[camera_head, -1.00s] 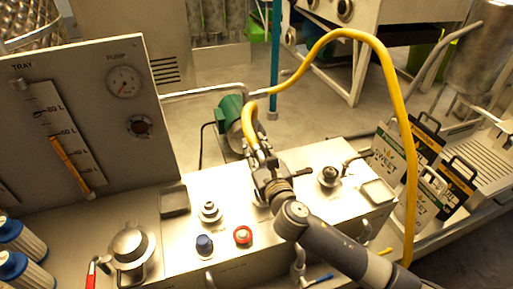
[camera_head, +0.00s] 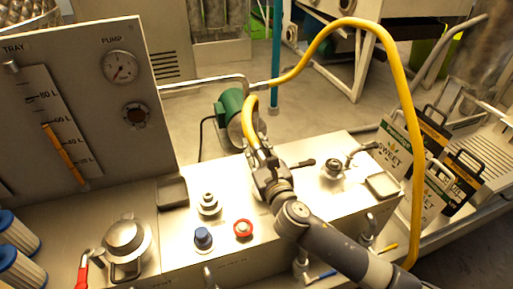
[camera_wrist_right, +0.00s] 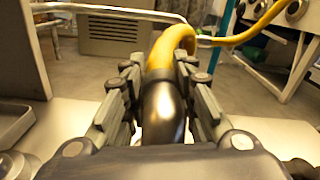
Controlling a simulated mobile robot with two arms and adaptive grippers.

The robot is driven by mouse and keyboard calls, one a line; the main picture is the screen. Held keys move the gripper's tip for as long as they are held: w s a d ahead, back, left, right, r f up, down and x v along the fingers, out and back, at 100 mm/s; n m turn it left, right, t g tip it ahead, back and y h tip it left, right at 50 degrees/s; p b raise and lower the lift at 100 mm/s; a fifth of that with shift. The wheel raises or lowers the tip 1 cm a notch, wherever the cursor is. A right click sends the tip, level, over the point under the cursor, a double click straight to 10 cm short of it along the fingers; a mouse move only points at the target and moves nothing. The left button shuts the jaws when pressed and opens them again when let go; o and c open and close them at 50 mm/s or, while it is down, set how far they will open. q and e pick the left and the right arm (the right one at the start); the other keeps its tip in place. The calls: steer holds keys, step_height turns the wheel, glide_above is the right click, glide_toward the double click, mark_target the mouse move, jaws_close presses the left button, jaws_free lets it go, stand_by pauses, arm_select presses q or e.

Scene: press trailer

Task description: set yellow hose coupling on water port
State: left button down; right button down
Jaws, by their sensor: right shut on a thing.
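The yellow hose (camera_head: 398,80) arches from the right side over to the middle of the bench. Its end with a dark metallic coupling (camera_wrist_right: 164,108) sits between the fingers of my right gripper (camera_head: 264,166), which is shut on it. In the right wrist view the gripper (camera_wrist_right: 163,95) has a finger on each side of the coupling. The coupling's lower end is hidden by the gripper, so I cannot tell whether it touches a port. A metal port fitting (camera_head: 209,204) stands left of the gripper and another fitting (camera_head: 333,169) stands to its right. My left gripper is not in view.
A blue knob (camera_head: 203,238) and a red-ringed button (camera_head: 243,229) sit on the steel bench. A green motor (camera_head: 230,107) stands behind it. The gauge panel (camera_head: 87,110) rises at left. Black-handled cartons (camera_head: 433,190) stand at right.

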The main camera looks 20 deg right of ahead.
steer(key=shift+r+p, duration=0.1)
steer(key=shift+p, duration=0.5)
stand_by(0.7)
steer(key=shift+f+b, duration=0.45)
steer(key=shift+f, duration=0.15)
stand_by(0.4)
steer(key=c, duration=1.6)
jaws_free()
steer(key=shift+f, duration=0.1)
steer(key=shift+s, duration=0.15)
